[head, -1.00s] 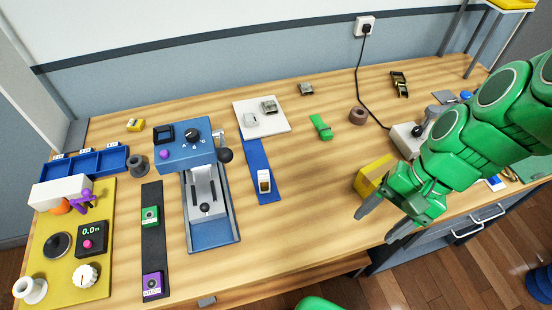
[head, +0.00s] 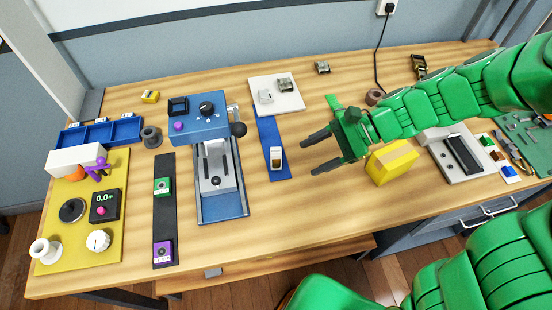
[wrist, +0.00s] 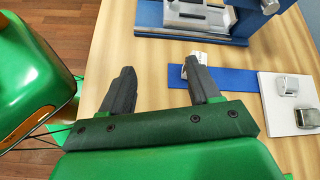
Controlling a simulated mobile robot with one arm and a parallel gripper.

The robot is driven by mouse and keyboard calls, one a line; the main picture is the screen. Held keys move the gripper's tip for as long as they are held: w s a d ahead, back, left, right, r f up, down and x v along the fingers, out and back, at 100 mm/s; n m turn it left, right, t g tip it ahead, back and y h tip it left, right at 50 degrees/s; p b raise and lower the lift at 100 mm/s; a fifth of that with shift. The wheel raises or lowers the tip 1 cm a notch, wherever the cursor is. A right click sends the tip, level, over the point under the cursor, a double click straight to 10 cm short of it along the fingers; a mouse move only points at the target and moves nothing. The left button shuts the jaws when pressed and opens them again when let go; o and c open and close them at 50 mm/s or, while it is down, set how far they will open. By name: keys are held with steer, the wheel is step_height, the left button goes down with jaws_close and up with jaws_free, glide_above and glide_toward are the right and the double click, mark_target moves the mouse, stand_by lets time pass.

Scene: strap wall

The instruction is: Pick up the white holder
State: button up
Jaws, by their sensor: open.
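A small white holder-like piece (head: 276,158) with a dark and tan middle sits on the near end of a blue strap (head: 268,132). It also shows in the wrist view (wrist: 196,60), partly hidden behind a finger. A second small white piece (head: 265,96) lies on a white plate (head: 290,103) at the strap's far end; the wrist view shows it too (wrist: 288,85). I cannot tell which is the white holder. My gripper (head: 311,156) is open and empty above the table, right of the piece on the strap. Its fingers (wrist: 160,68) point toward the strap.
A blue clamp machine (head: 215,170) stands left of the strap. A metal buckle (head: 285,84) shares the white plate. A yellow block (head: 392,162) stands right of my gripper. The wood in front of the strap is clear.

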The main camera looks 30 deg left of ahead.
steer(key=w+a+f+m, duration=0.1)
steer(key=a+f, duration=0.1)
steer(key=w+a+f+m+y, duration=0.1)
steer(key=a+f+m, duration=0.1)
steer(key=w+a+f+m+y, duration=0.1)
steer(key=a+f, duration=0.1)
steer(key=shift+a+f+m+g, duration=0.2)
steer(key=shift+f+m+g, duration=0.1)
steer(key=shift+g, duration=0.1)
steer(key=shift+w+x, duration=0.25)
steer(key=shift+x, duration=3.65)
steer(key=shift+a, duration=0.2)
steer(key=c, duration=1.1)
steer(key=shift+r, duration=4.95)
